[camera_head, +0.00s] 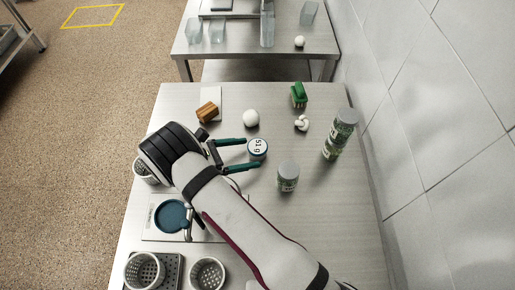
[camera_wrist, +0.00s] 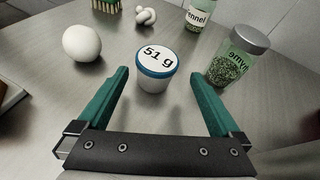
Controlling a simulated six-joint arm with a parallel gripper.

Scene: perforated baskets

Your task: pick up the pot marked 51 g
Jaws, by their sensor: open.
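The pot marked 51 g (camera_head: 258,148) is a small white tub with a blue rim and a white lid with black print. It stands upright on the steel table. In the wrist view the pot (camera_wrist: 155,68) is ahead of the gap between the fingers, roughly in line with its middle. My gripper (camera_head: 236,154) is open, its two green fingers apart and pointing at the pot. In the wrist view my gripper (camera_wrist: 160,88) holds nothing. In the head view the fingertips reach close to the pot's left side; I cannot tell whether they touch it.
A white egg-like ball (camera_head: 251,118) lies behind the pot, and a white knot (camera_head: 302,123) behind right. Perforated baskets (camera_head: 207,273) and a scale (camera_head: 160,225) are at the front left.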

